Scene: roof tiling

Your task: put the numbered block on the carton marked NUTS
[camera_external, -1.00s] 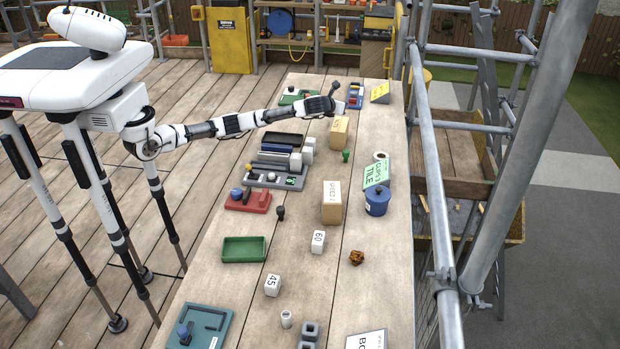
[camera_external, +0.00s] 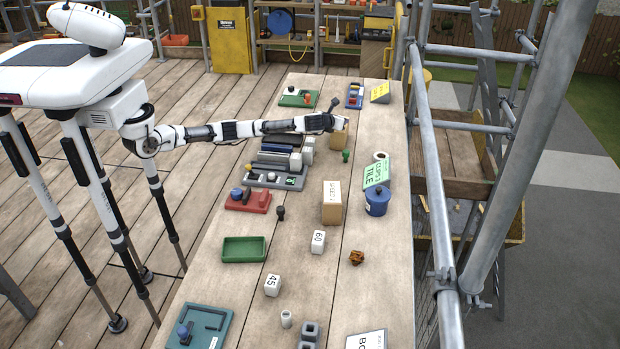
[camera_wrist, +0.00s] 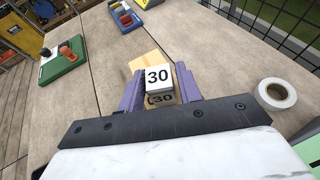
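A white block numbered 30 (camera_wrist: 158,77) sits between the purple fingers of my gripper (camera_wrist: 160,88) in the wrist view. The fingers appear closed on its sides. A tan carton (camera_wrist: 147,60) lies directly below and behind it, mostly hidden by the block. In the external view my gripper (camera_external: 336,122) is at the top of this carton (camera_external: 339,138); its lettering is not readable now. I cannot tell whether the block touches the carton top. A second tan carton (camera_external: 332,204) with dark lettering stands nearer on the table.
White blocks numbered 60 (camera_external: 318,242) and 45 (camera_external: 272,286) stand on the table. A green knob (camera_external: 346,156), a white tape roll (camera_wrist: 277,94), a blue pot (camera_external: 377,204) and a green sign (camera_external: 376,174) are near the carton. Dark bars (camera_external: 274,158) lie under my arm.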

